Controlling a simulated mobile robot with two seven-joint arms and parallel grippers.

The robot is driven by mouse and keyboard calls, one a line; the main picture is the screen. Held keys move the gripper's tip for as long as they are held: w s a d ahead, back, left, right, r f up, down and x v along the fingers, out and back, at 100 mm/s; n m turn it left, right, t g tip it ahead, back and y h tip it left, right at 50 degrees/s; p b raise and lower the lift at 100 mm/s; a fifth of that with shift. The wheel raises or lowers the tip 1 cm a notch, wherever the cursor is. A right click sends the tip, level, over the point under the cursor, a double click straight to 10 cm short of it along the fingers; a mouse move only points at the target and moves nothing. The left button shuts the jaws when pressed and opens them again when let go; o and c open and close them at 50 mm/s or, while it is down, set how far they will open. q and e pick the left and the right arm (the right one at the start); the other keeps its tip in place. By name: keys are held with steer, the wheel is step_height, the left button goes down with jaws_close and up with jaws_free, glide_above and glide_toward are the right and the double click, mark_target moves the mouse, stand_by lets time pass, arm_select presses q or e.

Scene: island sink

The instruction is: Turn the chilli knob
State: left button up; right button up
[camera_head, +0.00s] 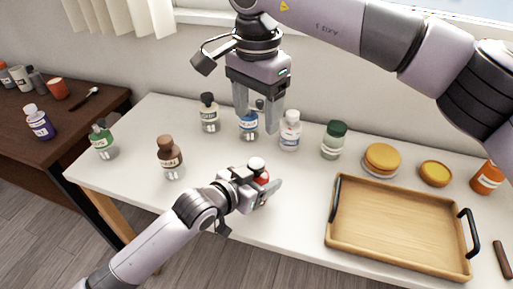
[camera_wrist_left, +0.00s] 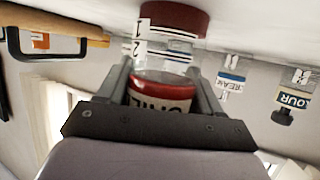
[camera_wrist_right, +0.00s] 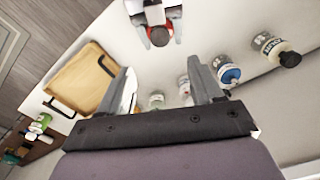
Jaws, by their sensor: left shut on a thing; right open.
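My right gripper (camera_head: 257,122) is open and empty, above the table behind the jar. In the right wrist view, the red part (camera_wrist_right: 160,36) shows between my left fingers.
A wooden tray (camera_head: 334,240) with black handles lies to the right. A brown-capped jar (camera_head: 170,160) stands to the left. Several jars, including a blue-labelled one (camera_head: 249,126) and a green-capped one (camera_head: 334,138), stand behind. A dark side table (camera_head: 70,124) is at far left.

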mark_target(256, 163)
step_height(256, 163, down, 12)
steer(key=n, duration=0.3)
steer(key=shift+n, duration=0.4)
steer(key=c, duration=1.1)
